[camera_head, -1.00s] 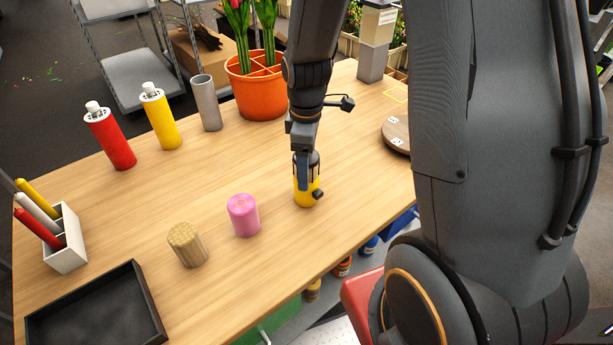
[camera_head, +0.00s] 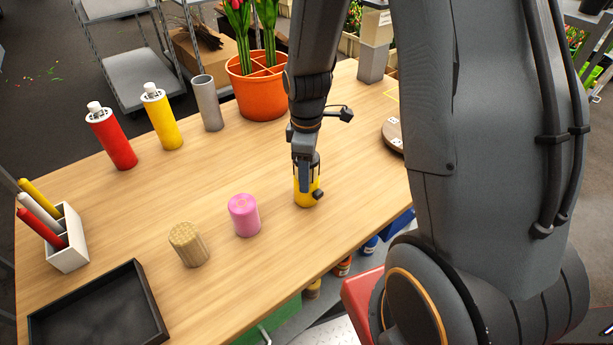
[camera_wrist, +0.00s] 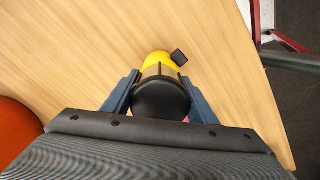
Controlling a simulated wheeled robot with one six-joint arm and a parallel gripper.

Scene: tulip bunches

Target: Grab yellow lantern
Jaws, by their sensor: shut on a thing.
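The yellow lantern (camera_head: 305,193) stands upright on the wooden table, near its front edge. It has a yellow body, a dark top and a small black knob at its side. My gripper (camera_head: 306,172) points down over it and is shut on its upper part. In the wrist view the lantern (camera_wrist: 158,62) shows its black round top between the two blue-grey fingers of my gripper (camera_wrist: 160,98). Its base appears to rest on the table, and its far side is hidden in the head view.
A pink cylinder (camera_head: 244,215) and a tan ribbed cylinder (camera_head: 188,244) stand left of the lantern. A black tray (camera_head: 97,310) lies at front left. Red (camera_head: 112,138) and yellow (camera_head: 162,118) bottles, a grey tube (camera_head: 208,103) and an orange pot (camera_head: 258,95) stand behind.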

